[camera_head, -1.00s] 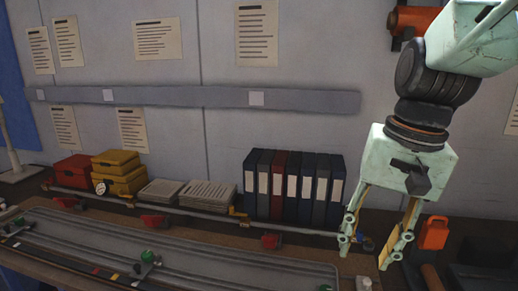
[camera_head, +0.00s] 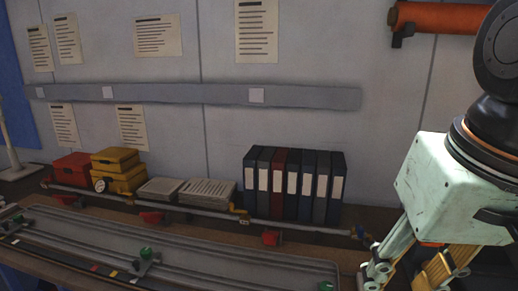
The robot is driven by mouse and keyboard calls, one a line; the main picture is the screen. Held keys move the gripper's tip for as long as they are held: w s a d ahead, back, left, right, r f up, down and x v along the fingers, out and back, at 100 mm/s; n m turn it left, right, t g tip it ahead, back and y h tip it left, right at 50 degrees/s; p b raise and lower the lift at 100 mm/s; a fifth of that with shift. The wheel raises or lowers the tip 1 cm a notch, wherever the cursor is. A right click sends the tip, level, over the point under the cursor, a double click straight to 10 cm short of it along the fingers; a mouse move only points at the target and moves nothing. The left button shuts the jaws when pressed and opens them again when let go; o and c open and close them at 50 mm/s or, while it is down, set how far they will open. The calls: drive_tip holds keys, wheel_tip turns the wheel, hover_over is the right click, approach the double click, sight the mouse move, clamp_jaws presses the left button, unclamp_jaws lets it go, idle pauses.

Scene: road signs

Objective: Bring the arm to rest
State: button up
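My gripper (camera_head: 408,272) is at the lower right of the head view, large and close to the camera. It points downward, and its fingers run toward the bottom edge of the picture. The fingertips are partly cut off or overlapped, so I cannot tell how far apart they are. I see nothing held between the visible parts of the fingers. The pale green gripper body covers the right end of the bench.
A row of binders (camera_head: 293,186), paper stacks (camera_head: 207,192), yellow boxes (camera_head: 119,170) and a red box (camera_head: 72,168) stand along the wall. A grey tray with rails (camera_head: 200,262) lies in front. An orange roll (camera_head: 440,18) hangs at the upper right.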

drive_tip(key=shift+n+t, duration=0.5)
drive_tip(key=shift+n, duration=0.1)
drive_tip(key=shift+s+d+f+b, duration=0.1)
drive_tip(key=shift+s+f+b, duration=0.05)
drive_tip(key=shift+s, duration=1.05)
drive_tip(key=shift+s+d+f+b, duration=0.1)
drive_tip(key=shift+s+b, duration=0.05)
drive_tip(key=shift+s, duration=1)
drive_tip(key=shift+c, duration=0.7)
